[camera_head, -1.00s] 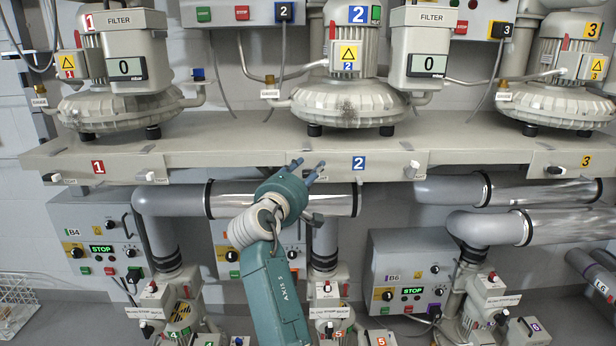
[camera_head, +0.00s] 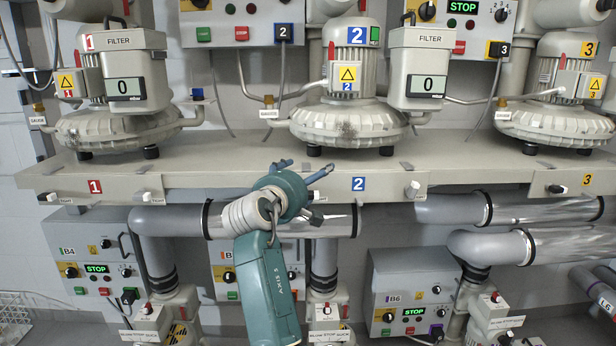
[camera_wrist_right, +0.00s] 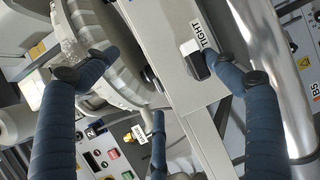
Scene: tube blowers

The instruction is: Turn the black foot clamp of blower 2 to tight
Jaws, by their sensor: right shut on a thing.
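The black foot clamp (camera_wrist_right: 197,66) of blower 2 shows in the right wrist view as a black knob with a pale side, beside a TIGHT label. My right gripper (camera_head: 305,168) is at the left end of the shelf's front panel for blower 2 and hides the clamp in the head view. In the right wrist view its blue fingers (camera_wrist_right: 160,80) look spread, with the right finger close against the knob. The gripper is shut on the clamp, though the exact contact is hard to see. Blower 2 (camera_head: 349,115) stands on the shelf above. My left gripper is not in view.
The pale shelf (camera_head: 230,160) runs across the view. A white clamp (camera_head: 413,190) sits right of the blue 2 label. Blowers 1 (camera_head: 115,128) and 3 (camera_head: 555,120) stand either side. Grey pipes (camera_head: 335,221) and the B6 control box (camera_head: 412,285) are below.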

